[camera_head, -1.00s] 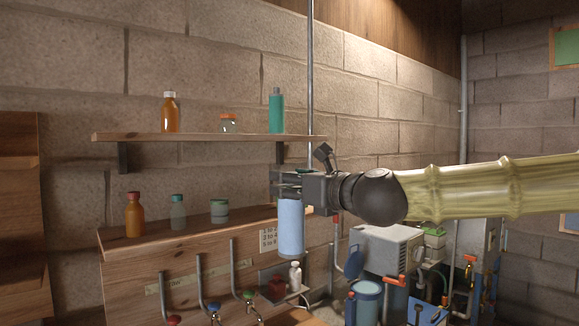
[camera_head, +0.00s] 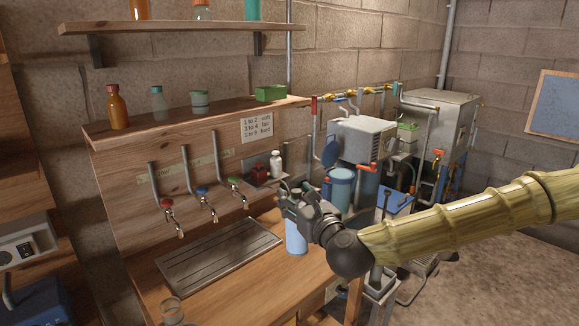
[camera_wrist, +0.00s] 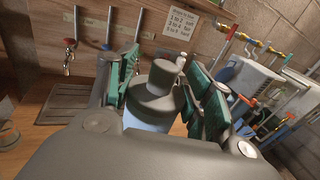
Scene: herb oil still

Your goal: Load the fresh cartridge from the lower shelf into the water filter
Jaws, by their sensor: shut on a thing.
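My gripper (camera_head: 292,202) is shut on a light blue cylindrical cartridge (camera_head: 296,238) and holds it upright, over or in front of the wooden counter; whether its bottom touches the counter I cannot tell. In the wrist view the cartridge (camera_wrist: 153,103) shows a grey shouldered top with a narrow neck, between the green-padded fingers of my gripper (camera_wrist: 163,90). A blue canister (camera_head: 341,188) stands behind and to the right, beside a dark blue round lid (camera_head: 331,150); it may be the water filter, but I cannot tell for certain.
The counter (camera_head: 225,285) carries a slatted drain tray (camera_head: 220,255) and a glass jar (camera_head: 172,310). Taps line the back panel. The lower shelf (camera_head: 190,122) holds bottles, a jar and a green box (camera_head: 271,93). A white boxy unit (camera_head: 365,138) and pipes stand right.

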